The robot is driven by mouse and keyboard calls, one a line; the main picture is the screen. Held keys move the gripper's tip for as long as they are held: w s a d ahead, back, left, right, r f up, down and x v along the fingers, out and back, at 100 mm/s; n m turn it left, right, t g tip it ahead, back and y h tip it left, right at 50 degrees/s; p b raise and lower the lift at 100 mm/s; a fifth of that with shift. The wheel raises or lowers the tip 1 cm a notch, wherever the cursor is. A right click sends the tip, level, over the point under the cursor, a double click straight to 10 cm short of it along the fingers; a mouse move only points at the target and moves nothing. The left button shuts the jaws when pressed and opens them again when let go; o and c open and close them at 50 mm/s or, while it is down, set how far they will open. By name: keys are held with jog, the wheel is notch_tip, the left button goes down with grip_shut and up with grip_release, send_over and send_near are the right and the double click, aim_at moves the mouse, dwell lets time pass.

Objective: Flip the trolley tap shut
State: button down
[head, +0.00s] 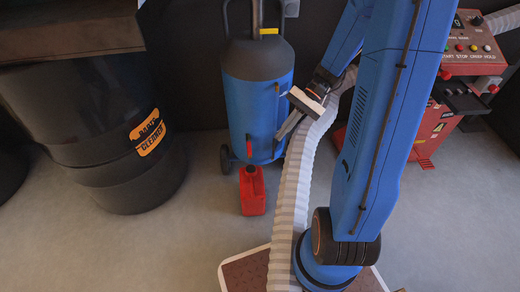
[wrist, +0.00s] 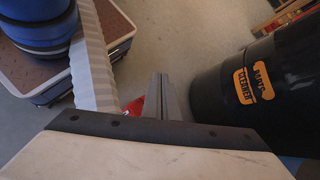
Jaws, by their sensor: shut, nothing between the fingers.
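The trolley is a blue upright tank (head: 250,92) on wheels, in the head view behind my arm. A small red lever (head: 249,148), which looks like its tap, points up and down low on the tank's front. My gripper (head: 279,139) is shut and empty, to the right of the lever and apart from it in the picture, in front of the tank's right side. In the wrist view my shut fingers (wrist: 161,92) point away over the floor. The tap cannot be made out in the wrist view.
A red can (head: 252,192) stands on the floor below the lever; part of it shows behind my fingers in the wrist view (wrist: 134,107). A black drum (head: 95,130) stands at left. A red control stand (head: 440,125) is at right. Floor between drum and can is clear.

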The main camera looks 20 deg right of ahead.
jog(key=w+d+f+m+t+y, duration=0.2)
jog(key=d+f+m, duration=0.1)
jog(key=f, duration=0.4)
jog(key=w+d+f+m+t+y, duration=0.3)
jog(key=f+m, duration=0.1)
jog(key=f, duration=0.3)
jog(key=w+d+f+m+t+y, duration=0.2)
jog(key=w+d+f+m, duration=0.1)
jog(key=f, duration=0.4)
jog(key=shift+w+d+m+t+y, duration=0.3)
jog(key=shift+d+m+t, duration=0.1)
jog(key=shift+m, duration=0.4)
jog(key=shift+a, duration=0.1)
send_near(249, 148)
jog(key=x, duration=0.5)
jog(key=shift+s+a+f, duration=0.2)
jog(key=shift+s+f, duration=0.05)
jog(key=shift+f, duration=0.05)
jog(key=shift+t, duration=0.3)
